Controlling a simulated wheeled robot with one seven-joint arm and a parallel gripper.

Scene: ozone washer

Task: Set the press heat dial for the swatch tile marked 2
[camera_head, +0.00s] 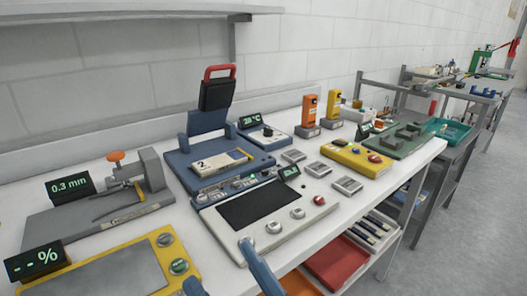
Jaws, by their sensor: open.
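A blue press (180,165) stands mid-bench, its dark upper part (217,93) raised with a red handle (220,70) on top. A pale tile marked 2 (205,163) lies on its bed, with a yellow part beside it. Behind and right of the press is a blue-grey control box (278,142) with a dark-topped dial (268,132) and a small °C display (249,120) that seems to read 28. My gripper (217,264) shows as two blue fingers at the bottom edge, spread and empty, well in front of the press and dial.
A grey panel with a dark screen (260,205) and knobs lies between my gripper and the press. A 0.3 mm gauge (70,187) and a % unit (36,262) stand left. Orange (308,109) and yellow (334,103) posts stand right of the dial. Several grey tiles lie nearby.

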